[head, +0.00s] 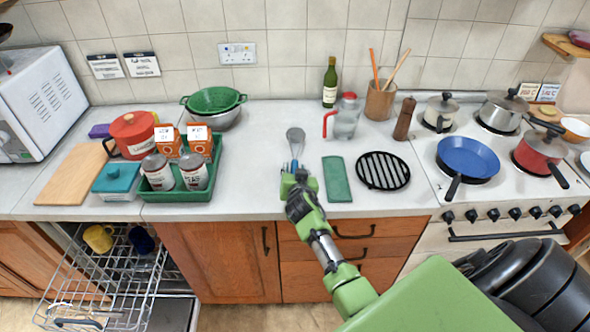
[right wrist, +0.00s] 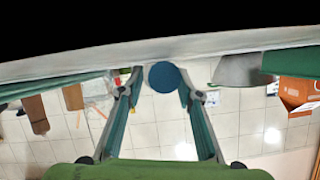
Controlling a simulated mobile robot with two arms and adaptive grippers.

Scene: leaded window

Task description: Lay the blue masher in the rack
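The blue masher (head: 295,143) lies on the worktop with its grey head toward the wall and its blue handle toward me. My right gripper (head: 298,178) is at the handle's near end. In the right wrist view, the round blue handle end (right wrist: 164,76) shows between the fingertips of my open right gripper (right wrist: 160,80), closer to the right-hand finger; I cannot tell whether they touch. The wire rack (head: 105,285) is pulled out of the dishwasher at lower left, holding a yellow mug (head: 98,238) and a dark blue mug (head: 141,240). My left gripper is out of view.
A green tray (head: 180,195) with cans and boxes stands left of the masher. Bare worktop (head: 245,175) lies between tray and masher.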

